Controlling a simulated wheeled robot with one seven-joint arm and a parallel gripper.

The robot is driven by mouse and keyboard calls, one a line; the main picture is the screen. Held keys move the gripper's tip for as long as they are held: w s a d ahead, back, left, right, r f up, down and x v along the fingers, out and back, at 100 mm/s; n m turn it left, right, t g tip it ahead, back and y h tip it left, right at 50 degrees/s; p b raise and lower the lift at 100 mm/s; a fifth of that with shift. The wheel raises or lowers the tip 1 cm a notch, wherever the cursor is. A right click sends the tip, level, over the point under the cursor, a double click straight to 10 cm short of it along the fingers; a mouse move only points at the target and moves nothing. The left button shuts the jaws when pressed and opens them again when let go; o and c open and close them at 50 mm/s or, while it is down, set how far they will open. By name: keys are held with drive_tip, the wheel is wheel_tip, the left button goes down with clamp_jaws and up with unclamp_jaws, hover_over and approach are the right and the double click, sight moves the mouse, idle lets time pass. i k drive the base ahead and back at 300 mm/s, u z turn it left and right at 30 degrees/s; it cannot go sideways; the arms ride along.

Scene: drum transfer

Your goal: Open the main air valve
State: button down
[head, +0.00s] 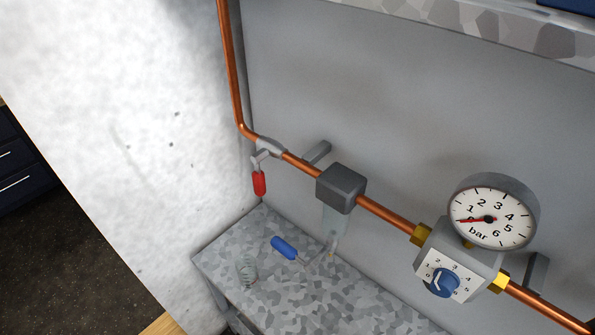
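The air valve (270,147) is a grey body on the copper pipe, left of the middle of the head view, just past the pipe's bend. Its lever has a red grip (259,183) that hangs down, across the line of the pipe beside it. The pressure gauge (492,217) at the right has its red needle pointing left, near the bottom end of the scale. Below it is a regulator with a blue knob (444,283) on a numbered white plate. My gripper is not in view.
A dark filter block (341,187) with a clear bowl sits on the pipe right of the valve. A mottled grey shelf (290,295) below holds a blue-handled tool (284,247) and a small grey coil-like thing (246,271). A pale wall (130,130) stands close at the left.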

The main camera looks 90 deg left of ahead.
sight(258, 177)
drive_tip(key=u, duration=3.85)
drive_tip(key=k, duration=0.45)
drive_tip(key=u, duration=0.95)
drive_tip(key=i, duration=0.9)
drive_tip(key=z, duration=1)
drive_tip(key=i, duration=0.45)
drive_tip(key=z, duration=0.45)
